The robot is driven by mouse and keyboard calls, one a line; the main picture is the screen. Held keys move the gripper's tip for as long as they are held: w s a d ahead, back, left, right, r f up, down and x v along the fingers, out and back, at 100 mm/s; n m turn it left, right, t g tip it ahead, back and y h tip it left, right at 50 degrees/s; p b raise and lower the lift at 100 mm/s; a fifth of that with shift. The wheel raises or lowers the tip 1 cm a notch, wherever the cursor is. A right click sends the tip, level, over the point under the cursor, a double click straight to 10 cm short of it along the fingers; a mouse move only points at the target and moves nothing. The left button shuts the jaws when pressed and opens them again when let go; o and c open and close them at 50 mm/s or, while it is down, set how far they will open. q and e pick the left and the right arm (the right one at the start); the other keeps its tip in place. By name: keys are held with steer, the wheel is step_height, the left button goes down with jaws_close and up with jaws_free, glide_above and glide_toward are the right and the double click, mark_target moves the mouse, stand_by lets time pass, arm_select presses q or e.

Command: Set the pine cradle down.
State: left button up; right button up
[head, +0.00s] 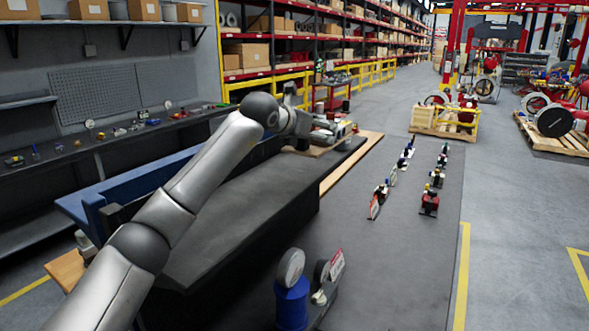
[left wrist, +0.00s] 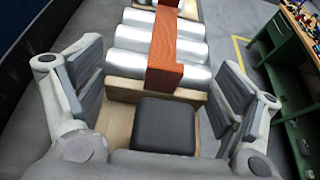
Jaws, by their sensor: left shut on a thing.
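The pine cradle (left wrist: 119,123) is pale wood and lies between the fingers of my left gripper (left wrist: 160,86) in the left wrist view. Several silver cylinders (left wrist: 183,48) rest across it, under an orange-red strap (left wrist: 165,50). A black block (left wrist: 166,125) sits at its near end. My left gripper is shut on the cradle, with a grey pad at each side. In the head view my left gripper (head: 322,131) is small, at the far end of the dark bench, and the cradle is hard to make out there. I cannot tell whether its underside touches anything. My right gripper is out of view.
The dark bench top (head: 250,205) is mostly bare. A blue part with a gauge (head: 291,300) stands in the foreground. Small valve parts (head: 429,200) line the dark mat to the right. A green cabinet (left wrist: 290,65) stands at the right in the left wrist view.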

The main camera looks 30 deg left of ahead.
arm_select(q)
steer(key=shift+s+a+f, duration=0.1)
steer(key=shift+s+a, duration=0.2)
steer(key=shift+a, duration=0.4)
steer(key=s+a+f+b, duration=0.1)
steer(key=s+a+f, duration=0.1)
steer(key=a, duration=0.1)
steer(key=s+a+f+b, duration=0.2)
steer(key=s+a+f, duration=0.1)
steer(key=s+a+f+b, duration=0.1)
steer(key=s+a+f, duration=0.1)
steer(key=a, duration=0.1)
steer(key=shift+s+a+f+b, duration=0.2)
steer(key=shift+s+f+b, duration=0.05)
steer(key=shift+f+b, duration=0.15)
steer(key=shift+s+a, duration=0.1)
steer(key=shift+a, duration=0.05)
steer(key=shift+s+a+f+b, duration=0.25)
steer(key=shift+f+b, duration=0.15)
steer(key=shift+f, duration=0.05)
step_height(320, 180, down, 3)
steer(key=shift+a+f+b, duration=0.1)
steer(key=shift+b, duration=0.85)
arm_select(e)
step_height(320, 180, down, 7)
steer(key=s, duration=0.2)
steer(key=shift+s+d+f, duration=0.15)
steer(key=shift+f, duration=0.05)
